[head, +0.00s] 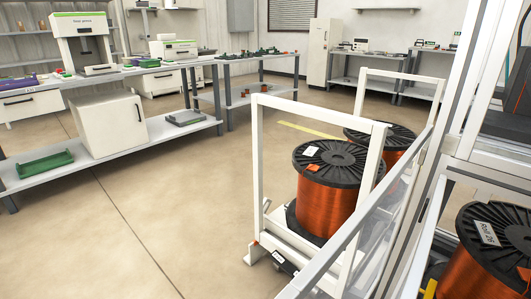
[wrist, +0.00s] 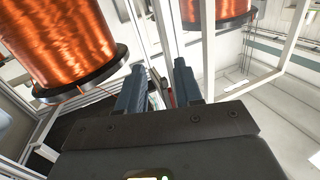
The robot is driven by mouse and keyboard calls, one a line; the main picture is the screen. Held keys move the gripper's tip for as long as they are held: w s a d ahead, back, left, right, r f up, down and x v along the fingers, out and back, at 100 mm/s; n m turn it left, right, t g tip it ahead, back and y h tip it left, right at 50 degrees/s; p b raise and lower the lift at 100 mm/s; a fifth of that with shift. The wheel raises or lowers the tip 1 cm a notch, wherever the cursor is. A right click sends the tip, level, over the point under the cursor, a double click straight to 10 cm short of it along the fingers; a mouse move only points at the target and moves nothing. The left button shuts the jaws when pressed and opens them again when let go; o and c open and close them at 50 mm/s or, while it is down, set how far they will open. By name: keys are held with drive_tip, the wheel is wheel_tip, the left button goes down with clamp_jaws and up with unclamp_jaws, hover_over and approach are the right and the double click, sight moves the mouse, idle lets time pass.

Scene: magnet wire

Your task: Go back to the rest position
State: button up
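My gripper (wrist: 160,78) shows in the wrist view, with its two dark blue-grey fingers apart and nothing held between them. A large copper wire spool (wrist: 62,42) fills the upper left of that view, beside and apart from the fingers. Another copper spool (wrist: 217,10) is at the top, farther off. The wrist picture looks turned over, as the spools seem to hang from above. My gripper is not seen in the head view.
In the head view, a white-framed cart (head: 257,150) carries copper spools (head: 328,190). Another spool (head: 470,265), labelled, stands behind the rail (head: 375,205) at lower right. A workbench (head: 110,155) with devices stands at left. The floor (head: 150,215) between is clear.

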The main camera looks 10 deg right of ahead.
drive_tip(key=s+a+r+n+t+y, duration=0.1)
drive_tip(key=s+a+r+y, duration=0.15)
drive_tip(key=s+a, duration=0.35)
drive_tip(key=s+a+r+n+y, duration=0.2)
drive_tip(key=s+a+r, duration=0.2)
drive_tip(key=s, duration=0.4)
drive_tip(key=s+a+r+n+g+y, duration=0.15)
drive_tip(key=s+r+n+y, duration=0.3)
drive_tip(key=s+r, duration=0.95)
wheel_tip(320, 180, up, 22)
drive_tip(key=p, duration=2)
drive_tip(key=shift+w+r+y+p, duration=0.2)
drive_tip(key=shift+w+y+p, duration=0.15)
drive_tip(key=shift+w, duration=0.1)
